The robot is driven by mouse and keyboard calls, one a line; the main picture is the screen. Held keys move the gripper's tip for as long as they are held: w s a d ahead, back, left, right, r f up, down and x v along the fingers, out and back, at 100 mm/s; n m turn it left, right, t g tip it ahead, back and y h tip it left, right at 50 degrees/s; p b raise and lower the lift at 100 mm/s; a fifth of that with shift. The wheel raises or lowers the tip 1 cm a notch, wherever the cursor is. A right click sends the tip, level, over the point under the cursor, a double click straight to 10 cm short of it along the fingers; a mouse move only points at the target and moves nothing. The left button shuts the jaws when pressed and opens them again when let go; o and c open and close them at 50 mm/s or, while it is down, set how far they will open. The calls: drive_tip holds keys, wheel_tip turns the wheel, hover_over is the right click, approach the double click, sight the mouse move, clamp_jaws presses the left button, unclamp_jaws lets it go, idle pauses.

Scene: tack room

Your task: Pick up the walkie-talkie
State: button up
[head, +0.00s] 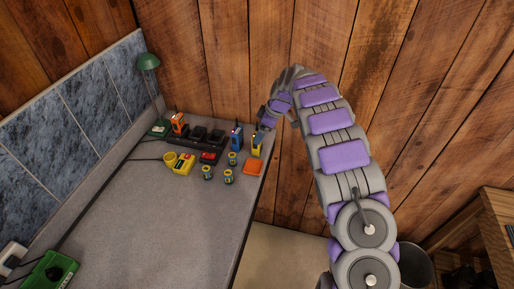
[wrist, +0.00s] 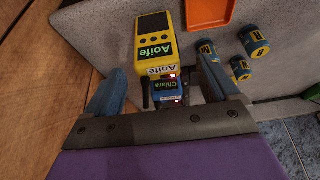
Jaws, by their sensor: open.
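A yellow walkie-talkie (head: 256,146) stands near the right edge of the counter, with a blue walkie-talkie (head: 236,138) close beside it. An orange walkie-talkie (head: 178,121) stands farther left at the back. In the wrist view, the yellow walkie-talkie (wrist: 157,45) bears "Aoife" labels, and the blue walkie-talkie (wrist: 166,87), labelled "Chiara", is nearer my gripper and partly hidden. My gripper (wrist: 161,82) is open and empty, its blue fingers to either side of them. I cannot tell whether a finger touches either one. In the head view the fingers are hard to make out.
An orange tray (head: 254,167) and several blue-and-yellow cylinders (head: 207,172) lie close in front. A wooden wall closes the back. The counter's front is mostly clear.

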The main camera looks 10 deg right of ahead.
drive_tip(key=shift+d+x, duration=0.2)
drive_tip(key=shift+x, duration=1.15)
drive_tip(key=shift+d+x, duration=0.2)
drive_tip(key=shift+x, duration=1.15)
drive_tip(key=shift+f, duration=0.1)
drive_tip(key=c, duration=1.2)
